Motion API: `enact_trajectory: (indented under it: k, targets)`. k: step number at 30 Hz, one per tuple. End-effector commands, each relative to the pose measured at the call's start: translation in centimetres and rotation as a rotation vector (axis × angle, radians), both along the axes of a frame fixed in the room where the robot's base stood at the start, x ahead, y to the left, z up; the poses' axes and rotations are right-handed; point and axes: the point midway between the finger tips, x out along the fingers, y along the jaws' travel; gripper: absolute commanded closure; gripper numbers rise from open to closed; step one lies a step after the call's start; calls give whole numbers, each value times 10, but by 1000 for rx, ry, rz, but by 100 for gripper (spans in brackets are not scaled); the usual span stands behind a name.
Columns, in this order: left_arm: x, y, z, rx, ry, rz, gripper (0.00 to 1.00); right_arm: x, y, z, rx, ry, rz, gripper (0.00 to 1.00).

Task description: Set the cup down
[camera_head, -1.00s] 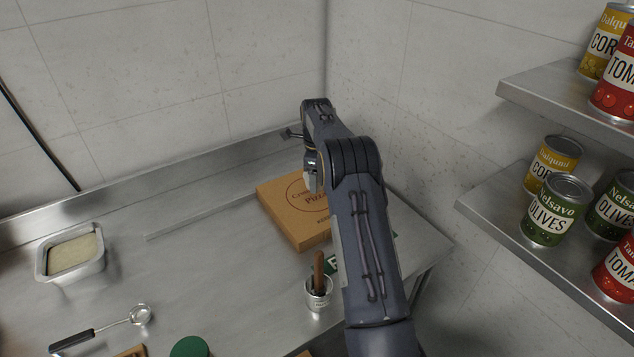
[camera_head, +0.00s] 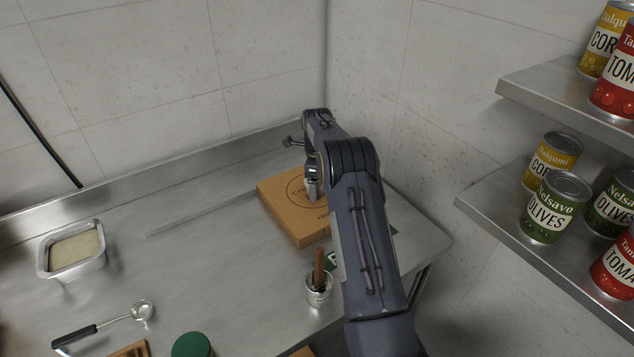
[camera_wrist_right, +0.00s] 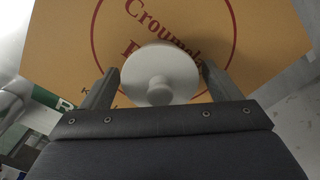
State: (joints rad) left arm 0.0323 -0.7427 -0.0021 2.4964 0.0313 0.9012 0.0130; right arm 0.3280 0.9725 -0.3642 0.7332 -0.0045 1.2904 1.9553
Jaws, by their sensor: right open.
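A white round thing with a small knob, which I take to be the cup (camera_wrist_right: 160,72), is between the fingers of my right gripper (camera_wrist_right: 159,70) in the right wrist view. It is over the top of the brown pizza box (camera_wrist_right: 70,45). My right gripper (camera_head: 312,184) is open around it, one finger on each side. In the head view it is low over the pizza box (camera_head: 306,230), and the arm hides part of the box. Whether the cup touches the box is hard to tell. My left gripper is not in view.
A metal pot with brown-handled tools (camera_head: 319,288) stands in front of the box. A metal pan (camera_head: 72,270), a ladle (camera_head: 105,325) and a green lid (camera_head: 191,345) are on the steel counter (camera_head: 200,270). Shelves with cans (camera_head: 553,206) are at the right.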

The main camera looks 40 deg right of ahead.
Motion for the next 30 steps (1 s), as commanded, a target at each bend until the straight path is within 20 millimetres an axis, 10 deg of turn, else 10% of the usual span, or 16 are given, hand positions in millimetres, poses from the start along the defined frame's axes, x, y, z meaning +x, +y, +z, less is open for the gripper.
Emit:
enact_trajectory:
  k: [30]
  targets:
    - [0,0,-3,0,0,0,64,0,0,124,0,0,1,17]
